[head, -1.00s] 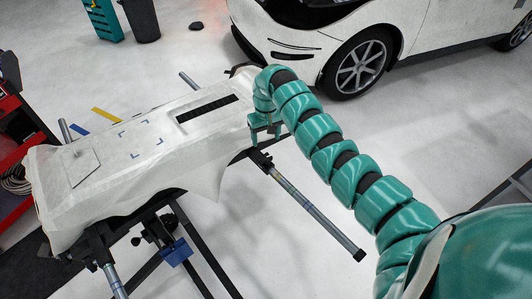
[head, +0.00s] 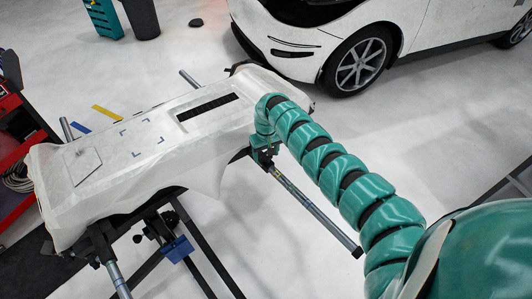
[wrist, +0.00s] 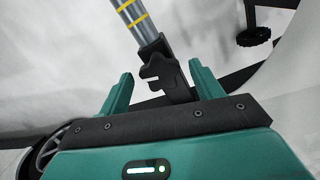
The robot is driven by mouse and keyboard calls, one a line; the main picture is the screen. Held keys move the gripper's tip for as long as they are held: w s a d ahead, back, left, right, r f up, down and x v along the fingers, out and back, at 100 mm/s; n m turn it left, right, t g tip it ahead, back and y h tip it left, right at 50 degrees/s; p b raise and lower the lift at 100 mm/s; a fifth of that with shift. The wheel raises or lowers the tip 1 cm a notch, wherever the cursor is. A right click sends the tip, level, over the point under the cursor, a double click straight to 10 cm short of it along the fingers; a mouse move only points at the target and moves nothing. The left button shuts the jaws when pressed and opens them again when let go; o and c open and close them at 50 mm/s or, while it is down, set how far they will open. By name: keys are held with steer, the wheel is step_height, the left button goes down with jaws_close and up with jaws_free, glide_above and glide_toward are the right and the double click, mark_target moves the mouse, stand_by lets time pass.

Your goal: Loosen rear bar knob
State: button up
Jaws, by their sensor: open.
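A grey bar (head: 315,212) with yellow marks sticks out from under the right end of the white-covered stand. It also shows in the wrist view (wrist: 132,18), ending in a black clamp with a notched black knob (wrist: 158,70). My gripper (head: 264,158) is at the inner end of this bar, below the cover's edge. In the wrist view my gripper (wrist: 163,86) is open, with one teal finger on each side of the knob. The knob appears between the fingers, with gaps on both sides. In the head view my gripper hides most of the clamp.
The white cover (head: 110,165) drapes over the stand close to my gripper. Another round black knob (wrist: 254,36) shows at upper right in the wrist view. A white car (head: 420,30) stands behind.

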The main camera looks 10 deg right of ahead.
steer(key=c, duration=1)
